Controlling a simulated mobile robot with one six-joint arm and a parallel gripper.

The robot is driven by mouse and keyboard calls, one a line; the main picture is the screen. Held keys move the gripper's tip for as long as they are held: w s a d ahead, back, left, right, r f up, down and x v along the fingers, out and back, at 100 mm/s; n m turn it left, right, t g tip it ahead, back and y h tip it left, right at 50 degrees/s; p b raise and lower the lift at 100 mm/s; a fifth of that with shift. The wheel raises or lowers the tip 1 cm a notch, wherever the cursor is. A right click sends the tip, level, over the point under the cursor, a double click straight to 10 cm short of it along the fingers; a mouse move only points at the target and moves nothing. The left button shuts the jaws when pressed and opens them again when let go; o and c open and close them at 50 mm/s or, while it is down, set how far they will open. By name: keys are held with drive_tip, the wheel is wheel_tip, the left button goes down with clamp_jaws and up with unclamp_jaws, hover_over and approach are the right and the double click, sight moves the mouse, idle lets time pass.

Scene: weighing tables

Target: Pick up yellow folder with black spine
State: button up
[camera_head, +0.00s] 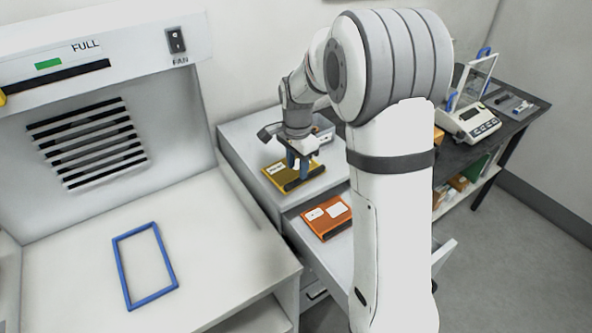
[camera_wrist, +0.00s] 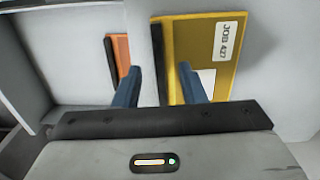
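The yellow folder with a black spine (camera_head: 276,178) lies flat on the grey cabinet top. In the wrist view the yellow cover (camera_wrist: 222,80) has a "JOB 427" label, and its black spine (camera_wrist: 157,55) runs between my fingers. My gripper (camera_head: 300,168) points down at the folder, fingers apart and nothing clamped between them. In the wrist view my gripper (camera_wrist: 160,82) has its left finger outside the spine and its right finger over the cover. I cannot tell whether the fingers touch the folder. They hide part of it.
An orange folder (camera_head: 318,226) with white labels lies lower, in an open drawer in front of the cabinet. A grey tray (camera_head: 322,130) stands behind the yellow folder. A fume hood with a blue frame (camera_head: 166,260) is at left, a balance (camera_head: 470,122) on the dark table at right.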

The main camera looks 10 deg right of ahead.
sight(287, 180)
drive_tip(key=f, duration=0.4)
drive_tip(key=shift+d+p, duration=0.3)
drive_tip(key=shift+p, duration=0.05)
drive_tip(key=shift+c, duration=0.4)
clamp_jaws()
